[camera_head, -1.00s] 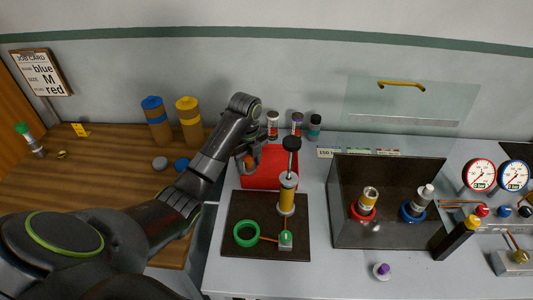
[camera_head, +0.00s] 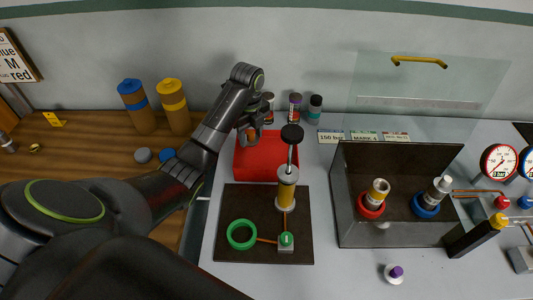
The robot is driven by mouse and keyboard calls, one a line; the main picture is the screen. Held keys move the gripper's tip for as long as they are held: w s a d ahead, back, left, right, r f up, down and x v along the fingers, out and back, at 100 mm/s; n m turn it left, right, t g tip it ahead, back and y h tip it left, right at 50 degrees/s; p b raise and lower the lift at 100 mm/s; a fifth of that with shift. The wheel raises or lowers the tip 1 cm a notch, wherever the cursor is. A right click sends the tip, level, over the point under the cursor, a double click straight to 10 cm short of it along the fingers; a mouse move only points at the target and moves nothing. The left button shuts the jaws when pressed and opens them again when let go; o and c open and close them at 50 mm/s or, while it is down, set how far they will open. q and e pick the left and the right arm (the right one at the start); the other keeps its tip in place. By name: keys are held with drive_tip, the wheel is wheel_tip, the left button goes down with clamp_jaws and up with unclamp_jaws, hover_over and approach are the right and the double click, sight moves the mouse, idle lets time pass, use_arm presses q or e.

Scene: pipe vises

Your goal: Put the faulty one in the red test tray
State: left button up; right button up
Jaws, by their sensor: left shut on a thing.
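The red test tray (camera_head: 268,160) stands behind the dark mat near the picture's centre. My left gripper (camera_head: 251,134) is at the tray's back left edge. It is shut on a small orange-brown thing, mostly hidden by the fingers; whether it touches the tray I cannot tell. A brass-coloured fitting with a white top (camera_head: 377,192) stands upright in a red ring (camera_head: 370,207). A grey fitting with a white top (camera_head: 438,190) stands tilted in a blue ring (camera_head: 425,206). No mark shows which one is faulty. My right gripper is not in view.
A hand pump (camera_head: 287,190) and an empty green ring (camera_head: 241,235) are on the dark mat (camera_head: 235,202). A grey open box (camera_head: 400,238) holds the two ringed fittings. Several capped jars (camera_head: 294,106) stand behind the tray. A purple-topped piece (camera_head: 395,273) lies in front.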

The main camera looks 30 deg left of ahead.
use_arm(q)
drive_tip(key=w+d+r+n+p, duration=0.2)
drive_tip(key=w+d+r, duration=0.1)
drive_tip(key=d+r, duration=0.1)
drive_tip(key=b, duration=0.5)
hover_over(267, 155)
wheel_tip(267, 155, down, 5)
drive_tip(key=shift+r, duration=0.15)
drive_tip(key=shift+f, duration=2.55)
drive_tip(key=shift+f, duration=0.1)
drive_tip(key=o, duration=1)
drive_tip(key=shift+o, duration=0.2)
